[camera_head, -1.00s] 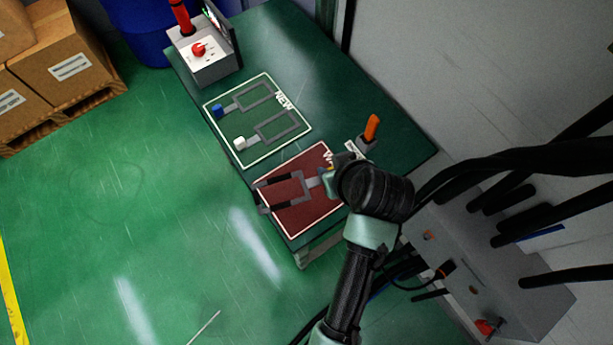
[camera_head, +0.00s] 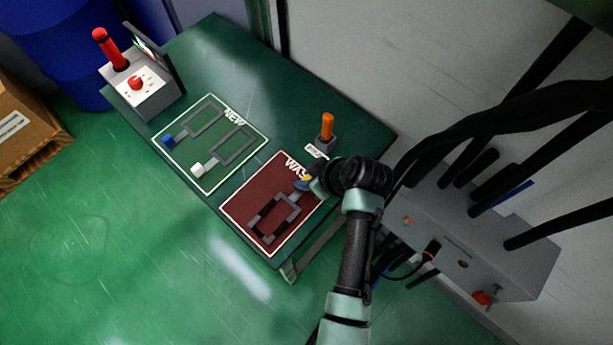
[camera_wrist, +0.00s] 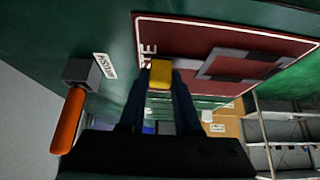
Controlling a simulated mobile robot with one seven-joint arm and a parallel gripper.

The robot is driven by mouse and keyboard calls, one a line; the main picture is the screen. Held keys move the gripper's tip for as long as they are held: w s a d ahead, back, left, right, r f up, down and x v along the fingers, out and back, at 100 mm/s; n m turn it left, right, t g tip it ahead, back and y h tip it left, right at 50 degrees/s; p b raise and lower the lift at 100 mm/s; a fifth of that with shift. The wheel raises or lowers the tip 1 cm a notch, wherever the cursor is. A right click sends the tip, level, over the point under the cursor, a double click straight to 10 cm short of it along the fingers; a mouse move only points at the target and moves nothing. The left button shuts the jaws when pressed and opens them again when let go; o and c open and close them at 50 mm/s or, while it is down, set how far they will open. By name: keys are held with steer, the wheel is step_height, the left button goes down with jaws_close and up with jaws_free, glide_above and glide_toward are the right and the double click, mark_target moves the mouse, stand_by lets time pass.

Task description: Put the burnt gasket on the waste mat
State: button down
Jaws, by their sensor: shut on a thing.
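The burnt gasket (camera_head: 287,207) is a grey rectangular frame with dark, blackened stretches and a yellow grip. It lies within the outline of the dark red waste mat (camera_head: 240,206) in the head view; I cannot tell whether it touches the mat. My gripper (camera_head: 307,183) is at the mat's right edge, by the lettering, partly hidden by my arm. In the wrist view, my gripper (camera_wrist: 160,85) is shut on the yellow grip, and the grey frame (camera_wrist: 240,64) stretches right over the mat (camera_wrist: 190,36).
A green NEW mat (camera_head: 180,178) holds two gaskets, with a blue (camera_head: 169,142) and a white (camera_head: 198,170) grip. An orange-handled holder (camera_head: 327,132) stands close behind my gripper. A control box (camera_head: 143,92) stands at the table's far left.

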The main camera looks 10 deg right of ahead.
steer(key=shift+f, duration=0.2)
steer(key=c, duration=0.6)
jaws_free()
steer(key=shift+f, duration=0.1)
